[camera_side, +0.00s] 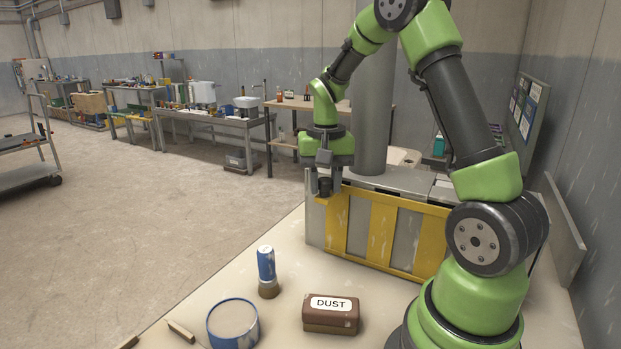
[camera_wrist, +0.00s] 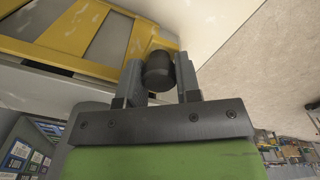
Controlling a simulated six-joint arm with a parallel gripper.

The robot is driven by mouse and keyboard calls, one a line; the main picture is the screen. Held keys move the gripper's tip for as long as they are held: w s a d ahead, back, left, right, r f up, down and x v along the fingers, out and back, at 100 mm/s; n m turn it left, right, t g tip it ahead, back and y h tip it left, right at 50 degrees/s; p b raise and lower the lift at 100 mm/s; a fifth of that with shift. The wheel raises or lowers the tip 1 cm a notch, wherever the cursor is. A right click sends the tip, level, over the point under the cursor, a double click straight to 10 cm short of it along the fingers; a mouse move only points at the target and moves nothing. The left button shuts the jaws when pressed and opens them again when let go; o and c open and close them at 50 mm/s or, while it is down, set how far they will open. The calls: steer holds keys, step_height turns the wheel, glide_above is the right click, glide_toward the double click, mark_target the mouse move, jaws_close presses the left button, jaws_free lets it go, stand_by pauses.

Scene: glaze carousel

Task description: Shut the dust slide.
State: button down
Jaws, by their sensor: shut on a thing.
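A yellow slotted panel (camera_side: 381,234), which I take for the slide, lies along the front of a grey housing (camera_side: 385,181); it also shows in the wrist view (camera_wrist: 88,38). Grey surfaces show between its yellow bars. A dark round knob (camera_wrist: 159,72) sits at the panel's left end in the side view. My gripper (camera_side: 325,184) is at that end, its two fingers shut on the knob from both sides. In the side view the fingers partly hide the knob. A brown block (camera_side: 331,322) labelled DUST lies on the table in front of the housing.
On the pale table (camera_side: 280,240) stand a blue and brown cylinder (camera_side: 266,264) and a round blue-rimmed container (camera_side: 233,322). A small wooden piece (camera_side: 181,331) lies at the front left. A grey column (camera_side: 375,100) rises behind the housing. The floor left of the table is open.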

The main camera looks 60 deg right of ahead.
steer(key=shift+s, duration=0.3)
steer(key=c, duration=0.8)
jaws_free()
step_height(320, 180, up, 10)
steer(key=shift+f, duration=0.1)
steer(key=shift+a, duration=0.1)
